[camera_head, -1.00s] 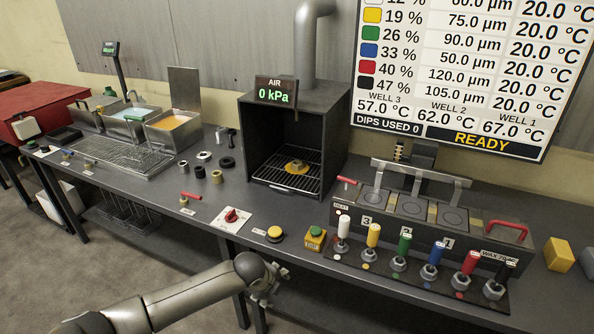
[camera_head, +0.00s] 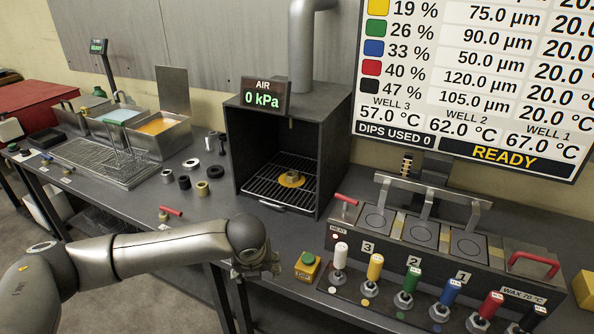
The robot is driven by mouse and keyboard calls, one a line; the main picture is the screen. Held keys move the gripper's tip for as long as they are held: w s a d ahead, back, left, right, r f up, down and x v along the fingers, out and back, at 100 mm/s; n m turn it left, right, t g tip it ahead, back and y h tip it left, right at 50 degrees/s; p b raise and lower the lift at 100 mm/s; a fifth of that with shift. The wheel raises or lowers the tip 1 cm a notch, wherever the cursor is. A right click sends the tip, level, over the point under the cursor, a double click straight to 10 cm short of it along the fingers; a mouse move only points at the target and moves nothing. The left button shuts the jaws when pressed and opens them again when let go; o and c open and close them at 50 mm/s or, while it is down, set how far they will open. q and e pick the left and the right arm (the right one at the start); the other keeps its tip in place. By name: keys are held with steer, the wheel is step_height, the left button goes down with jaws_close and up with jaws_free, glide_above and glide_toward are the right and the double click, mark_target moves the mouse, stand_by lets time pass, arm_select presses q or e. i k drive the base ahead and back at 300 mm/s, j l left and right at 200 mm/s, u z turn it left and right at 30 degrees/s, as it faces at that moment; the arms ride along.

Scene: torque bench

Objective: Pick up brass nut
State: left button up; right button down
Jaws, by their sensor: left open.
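A tan, brass-coloured ring-shaped part (camera_head: 202,188) stands on the bench left of the dark booth, and it could be the brass nut. Another small metal piece (camera_head: 292,174) sits on a yellow disc (camera_head: 291,182) on the rack inside the booth; its exact shape is too small to tell. My left gripper (camera_head: 265,270) is open and empty at the front edge of the bench, below the booth and well apart from both. My right gripper is not in view.
Several dark and silver rings (camera_head: 184,182) stand around the tan one. The booth (camera_head: 232,150) has solid side walls. A red-handled piece (camera_head: 170,211) lies behind my forearm.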

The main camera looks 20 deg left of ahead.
mark_target(291, 176)
steer(key=i, duration=1.05)
